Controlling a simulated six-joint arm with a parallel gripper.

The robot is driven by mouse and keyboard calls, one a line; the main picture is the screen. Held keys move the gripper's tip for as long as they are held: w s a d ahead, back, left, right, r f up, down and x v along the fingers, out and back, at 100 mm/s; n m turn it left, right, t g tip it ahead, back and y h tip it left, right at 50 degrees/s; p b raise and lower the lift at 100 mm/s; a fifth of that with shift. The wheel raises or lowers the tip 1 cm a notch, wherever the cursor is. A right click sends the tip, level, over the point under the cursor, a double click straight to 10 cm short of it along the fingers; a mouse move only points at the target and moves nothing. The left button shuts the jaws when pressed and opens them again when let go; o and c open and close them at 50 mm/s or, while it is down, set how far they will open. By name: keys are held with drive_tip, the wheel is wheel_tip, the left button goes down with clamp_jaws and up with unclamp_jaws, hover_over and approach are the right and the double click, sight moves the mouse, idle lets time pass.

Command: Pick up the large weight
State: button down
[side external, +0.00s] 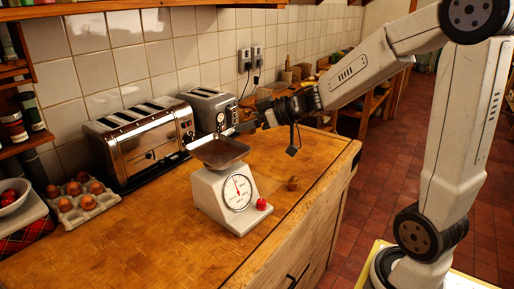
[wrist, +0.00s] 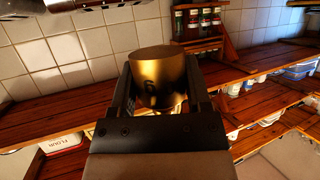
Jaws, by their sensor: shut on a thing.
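A large brass weight (wrist: 158,72) with a number on its side sits between the two fingers of my gripper (wrist: 159,92) in the wrist view. The fingers are shut on it from both sides. In the side view my gripper (side external: 242,128) is above the counter, just behind and right of the scale's pan. I cannot clearly make out the held weight there.
A white kitchen scale (side external: 212,195) with a metal pan (side external: 218,151) stands on the wooden counter (side external: 130,235), a small red round thing (side external: 262,204) at its base. Two toasters (side external: 140,148) (side external: 213,108) line the tiled wall. An egg tray (side external: 84,203) is left. The front counter is clear.

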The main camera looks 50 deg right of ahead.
drive_tip(key=shift+s+a+r, duration=0.1)
drive_tip(key=shift+s+r, duration=0.3)
drive_tip(key=shift+s, duration=0.3)
drive_tip(key=shift+w+a+f, duration=0.1)
drive_tip(key=shift+w+a+f, duration=0.45)
drive_tip(key=shift+w+a, duration=0.05)
drive_tip(key=shift+a, duration=0.15)
drive_tip(key=w+a+f+m+h, duration=0.1)
drive_tip(key=w+a+f, duration=0.2)
drive_tip(key=a+f, duration=0.2)
drive_tip(key=shift+a+f, duration=0.35)
drive_tip(key=shift+f, duration=0.25)
